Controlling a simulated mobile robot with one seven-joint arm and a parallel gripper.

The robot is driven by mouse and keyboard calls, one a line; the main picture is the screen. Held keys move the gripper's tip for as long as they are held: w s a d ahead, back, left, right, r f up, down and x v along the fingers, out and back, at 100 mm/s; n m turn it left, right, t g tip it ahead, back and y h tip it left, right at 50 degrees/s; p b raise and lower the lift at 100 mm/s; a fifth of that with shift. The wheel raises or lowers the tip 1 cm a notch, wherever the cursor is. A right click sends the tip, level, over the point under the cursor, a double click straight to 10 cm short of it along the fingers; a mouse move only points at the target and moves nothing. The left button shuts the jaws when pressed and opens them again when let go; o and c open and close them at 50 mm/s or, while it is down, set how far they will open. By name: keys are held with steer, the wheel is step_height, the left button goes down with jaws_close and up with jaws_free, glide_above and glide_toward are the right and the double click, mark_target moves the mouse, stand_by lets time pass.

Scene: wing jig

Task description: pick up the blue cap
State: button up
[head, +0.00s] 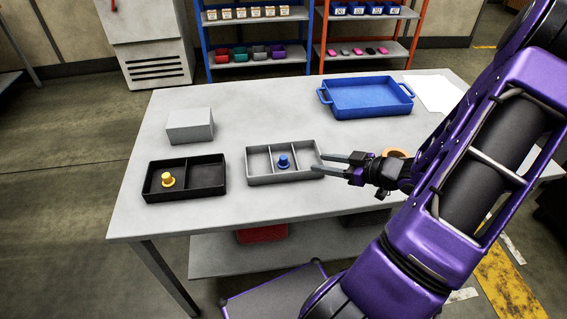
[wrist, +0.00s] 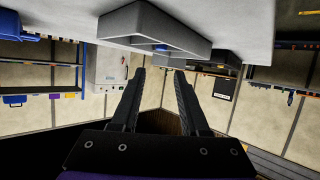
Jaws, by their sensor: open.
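The blue cap (head: 283,161) stands upright in the middle compartment of the grey divided tray (head: 262,179) on the table. In the wrist view a small bit of blue (wrist: 162,47) shows at the grey tray (wrist: 140,22), mostly hidden by its wall. My gripper (head: 322,163) is open and empty, at the right end of the grey tray, with its fingers pointing left toward the cap. The fingers (wrist: 158,85) also show apart in the wrist view, with nothing between them. I cannot tell whether a finger touches the tray.
A black divided tray (head: 208,194) with a yellow cap (head: 168,180) stands to the left. A grey block (head: 190,126) is behind it. A blue handled tray (head: 366,98) and a white sheet (head: 434,93) lie at the back right. The table's front left is clear.

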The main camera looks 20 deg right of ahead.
steer(key=b, duration=0.1)
glide_toward(285, 158)
steer(key=x, duration=0.4)
steer(key=shift+d+r, duration=0.1)
steer(key=b+x, duration=0.1)
steer(key=x, duration=0.4)
steer(key=shift+b, duration=0.4)
jaws_close()
